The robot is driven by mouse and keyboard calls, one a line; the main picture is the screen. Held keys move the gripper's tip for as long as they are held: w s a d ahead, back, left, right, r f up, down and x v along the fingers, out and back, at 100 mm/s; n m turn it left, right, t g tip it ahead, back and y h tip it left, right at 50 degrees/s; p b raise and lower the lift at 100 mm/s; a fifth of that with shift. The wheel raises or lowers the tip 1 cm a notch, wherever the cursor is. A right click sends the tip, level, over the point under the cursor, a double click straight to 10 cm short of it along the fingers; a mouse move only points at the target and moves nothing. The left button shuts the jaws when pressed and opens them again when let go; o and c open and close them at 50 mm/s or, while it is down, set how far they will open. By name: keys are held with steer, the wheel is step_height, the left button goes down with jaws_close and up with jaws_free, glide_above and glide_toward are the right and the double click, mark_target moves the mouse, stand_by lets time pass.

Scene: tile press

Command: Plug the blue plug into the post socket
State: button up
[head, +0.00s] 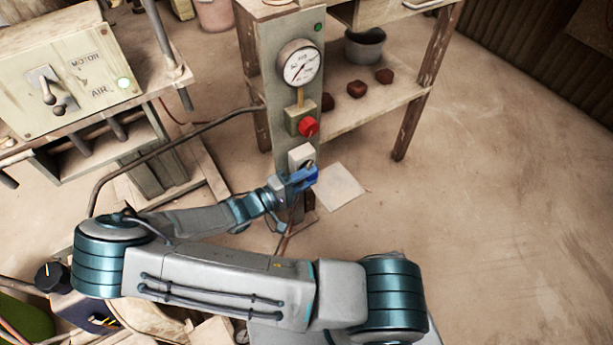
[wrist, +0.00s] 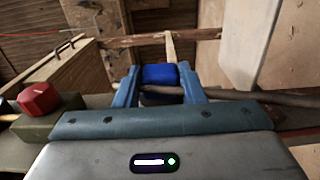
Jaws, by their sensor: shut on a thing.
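The blue plug (wrist: 160,74) sits between the two fingers of my gripper (wrist: 160,92) in the wrist view, and the fingers are shut on it. In the head view my gripper (head: 303,179) is at the front of the grey-green post (head: 272,70), just below the white socket box (head: 301,154). The gripper and plug cover the lower part of the box. The socket's opening is hidden, and I cannot tell whether the plug touches it.
The red knob (head: 308,127) and pressure gauge (head: 299,64) are above the socket box; the knob also shows in the wrist view (wrist: 38,99). A dark hose (head: 165,142) runs to the post from the left. A wooden shelf (head: 365,115) stands right. Floor at right is clear.

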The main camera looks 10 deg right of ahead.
steer(key=shift+w+a, duration=0.1)
steer(key=shift+w, duration=0.25)
stand_by(0.8)
steer(key=shift+s+p, duration=0.3)
steer(key=shift+s, duration=0.05)
stand_by(0.4)
steer(key=shift+p, duration=0.4)
stand_by(0.6)
steer(key=shift+w, duration=0.35)
stand_by(0.6)
steer(key=shift+s, duration=0.4)
stand_by(0.7)
steer(key=shift+p, duration=0.55)
stand_by(0.3)
steer(key=shift+w, duration=0.4)
stand_by(0.7)
steer(key=o, duration=1.1)
steer(key=shift+c, duration=0.2)
